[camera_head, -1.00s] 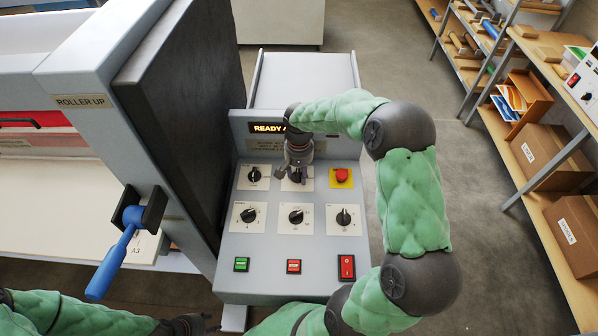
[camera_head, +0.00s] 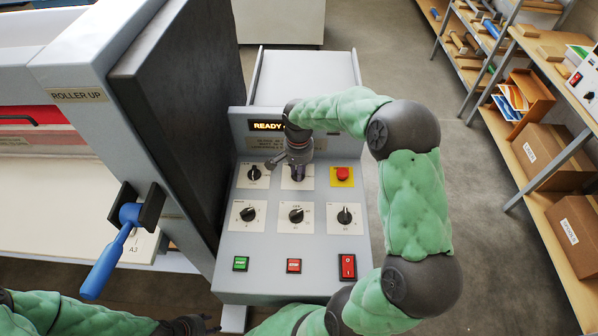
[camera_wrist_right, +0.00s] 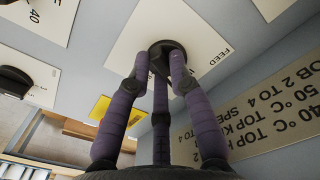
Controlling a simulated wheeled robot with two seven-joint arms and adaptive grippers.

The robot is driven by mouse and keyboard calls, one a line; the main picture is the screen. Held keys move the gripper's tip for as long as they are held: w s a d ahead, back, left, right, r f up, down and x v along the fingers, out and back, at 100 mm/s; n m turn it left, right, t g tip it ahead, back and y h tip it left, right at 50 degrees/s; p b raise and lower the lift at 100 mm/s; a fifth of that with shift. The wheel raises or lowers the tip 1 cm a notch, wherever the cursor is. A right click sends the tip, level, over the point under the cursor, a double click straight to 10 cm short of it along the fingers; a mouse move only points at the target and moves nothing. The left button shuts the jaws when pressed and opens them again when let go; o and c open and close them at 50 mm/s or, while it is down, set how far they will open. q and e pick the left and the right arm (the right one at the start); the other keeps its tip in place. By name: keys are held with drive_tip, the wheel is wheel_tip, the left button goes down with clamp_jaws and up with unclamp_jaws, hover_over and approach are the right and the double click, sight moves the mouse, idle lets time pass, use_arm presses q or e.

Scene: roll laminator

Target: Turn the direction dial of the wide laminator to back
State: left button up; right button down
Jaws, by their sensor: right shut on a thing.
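The control panel (camera_head: 270,215) of the wide laminator has black dials in two rows. The direction dial, top middle, is mostly hidden by my right gripper (camera_head: 297,172) in the head view. In the right wrist view this dark round dial (camera_wrist_right: 166,47) sits on a white plate (camera_wrist_right: 205,28) with the word FEED beside it. My right gripper's purple fingers (camera_wrist_right: 162,72) close around the dial. Which way its pointer faces cannot be told. My left gripper (camera_head: 204,325) is low at the picture's bottom edge, away from the panel, small and partly cut off.
A red emergency button (camera_head: 342,174) on a yellow plate is just right of the dial. Other dials (camera_head: 296,215) sit close below. The display (camera_head: 267,126) reads READY, partly covered by my arm. A blue-handled lever (camera_head: 107,262) is at left; shelves (camera_head: 555,215) stand at right.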

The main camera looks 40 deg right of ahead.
drive_tip(key=m+b, duration=0.1)
drive_tip(key=m, duration=0.2)
drive_tip(key=shift+w+a+m, duration=0.1)
drive_tip(key=shift+m, duration=0.3)
drive_tip(key=m+b, duration=0.1)
drive_tip(key=m, duration=0.2)
drive_tip(key=shift+m, duration=0.3)
drive_tip(key=m, duration=0.2)
drive_tip(key=m+b, duration=0.1)
drive_tip(key=m, duration=0.3)
drive_tip(key=shift+w+a, duration=0.1)
drive_tip(key=shift+w, duration=0.15)
drive_tip(key=shift+m, duration=0.3)
drive_tip(key=c, duration=1.1)
unclamp_jaws()
drive_tip(key=shift+r, duration=0.1)
wheel_tip(320, 180, up, 12)
drive_tip(key=shift+f, duration=0.1)
